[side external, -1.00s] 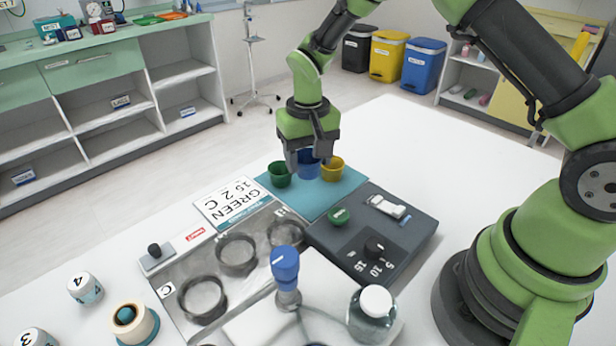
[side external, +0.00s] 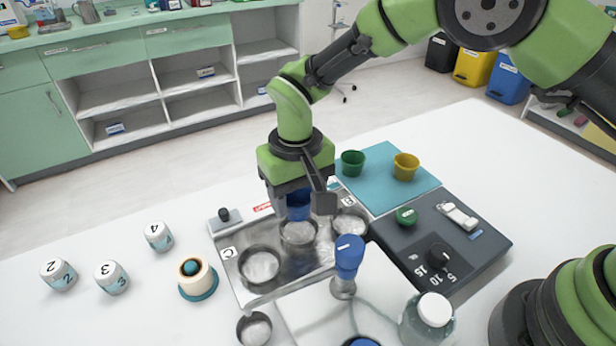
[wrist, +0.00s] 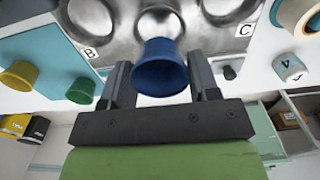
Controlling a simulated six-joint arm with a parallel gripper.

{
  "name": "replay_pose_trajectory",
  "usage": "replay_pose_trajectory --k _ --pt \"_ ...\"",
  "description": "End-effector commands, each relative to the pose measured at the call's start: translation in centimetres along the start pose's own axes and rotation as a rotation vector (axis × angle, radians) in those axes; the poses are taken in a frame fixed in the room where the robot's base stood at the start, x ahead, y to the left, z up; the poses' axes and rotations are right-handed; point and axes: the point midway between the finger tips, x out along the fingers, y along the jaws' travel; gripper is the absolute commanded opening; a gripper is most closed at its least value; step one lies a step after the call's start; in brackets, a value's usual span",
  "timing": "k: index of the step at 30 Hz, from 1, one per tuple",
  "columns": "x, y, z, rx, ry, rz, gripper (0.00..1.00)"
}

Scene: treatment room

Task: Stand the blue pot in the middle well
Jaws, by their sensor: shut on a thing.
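The blue pot (side external: 299,206) is between the fingers of my gripper (side external: 301,203), which is shut on it. The pot looks upright, over the middle well (side external: 298,233) of the metal tray (side external: 302,268). In the wrist view the blue pot (wrist: 160,72) sits between both fingers of my gripper (wrist: 160,82), with the middle well (wrist: 158,20) just beyond it. I cannot tell whether the pot's base touches the well. The wells on either side, by the letters C and B, look empty.
A green pot (side external: 352,163) and a yellow pot (side external: 405,167) stand on the teal mat (side external: 384,192). A dark control box (side external: 450,250), a blue-topped post (side external: 348,258) and a clear bottle (side external: 428,318) stand nearby. Several numbered white blocks (side external: 112,277) lie left.

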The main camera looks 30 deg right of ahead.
Motion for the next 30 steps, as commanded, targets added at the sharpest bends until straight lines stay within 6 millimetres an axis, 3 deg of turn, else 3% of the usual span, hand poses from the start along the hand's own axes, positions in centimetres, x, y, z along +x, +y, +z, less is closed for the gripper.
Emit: replay_pose_trajectory --k 12,30 --pt "3.8 0.1 0.0 0.003 0.0 0.0 0.34" --pt "4.1 0.1 0.0 0.003 0.001 0.0 0.34"
